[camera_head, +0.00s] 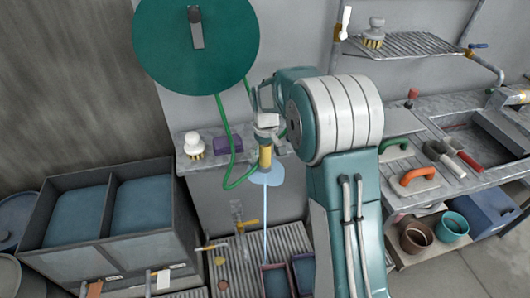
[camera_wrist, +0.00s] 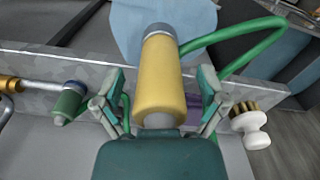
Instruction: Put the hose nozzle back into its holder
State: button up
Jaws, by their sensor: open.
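The yellow hose nozzle (camera_head: 265,159) stands roughly upright at the counter's front edge, with a pale blue disc (camera_head: 270,177) below it and a thin blue line running down. The nozzle (camera_wrist: 160,82) fills the middle of the wrist view, and the green hose (camera_wrist: 235,38) joins it near its far grey end. My gripper (camera_head: 266,105) is at the nozzle's upper end. In the wrist view my gripper (camera_wrist: 160,100) is open, with one finger on each side of the nozzle; contact is unclear. I cannot make out the holder, and my arm covers part of the head view.
A large green reel disc (camera_head: 195,45) is on the back wall. A white-knobbed brush (camera_head: 194,146) and a purple block (camera_head: 228,145) rest on the counter left of the nozzle. Dark bins (camera_head: 108,205) stand at left. A sink bench (camera_head: 440,150) with tools is at right.

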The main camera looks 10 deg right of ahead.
jog(key=shift+r, duration=0.1)
notch_tip(320, 180, up, 12)
jog(key=shift+f, duration=0.2)
jog(key=shift+s, duration=0.1)
dwell(0.4)
jog(key=shift+s+r, duration=0.1)
jog(key=shift+r, duration=0.05)
jog(key=s+r+m+t, duration=0.1)
jog(key=s+r, duration=0.3)
jog(key=s, duration=0.3)
jog(key=s+r+t, duration=0.2)
jog(key=s+r, duration=0.2)
jog(key=s, duration=0.4)
jog(key=s+f+m+t, duration=0.1)
jog(key=s+f+t, duration=0.1)
jog(key=s, duration=1.3)
jog(key=shift+s+f+m, duration=0.3)
jog(key=shift+f+m, duration=0.1)
jog(key=shift+f, duration=0.25)
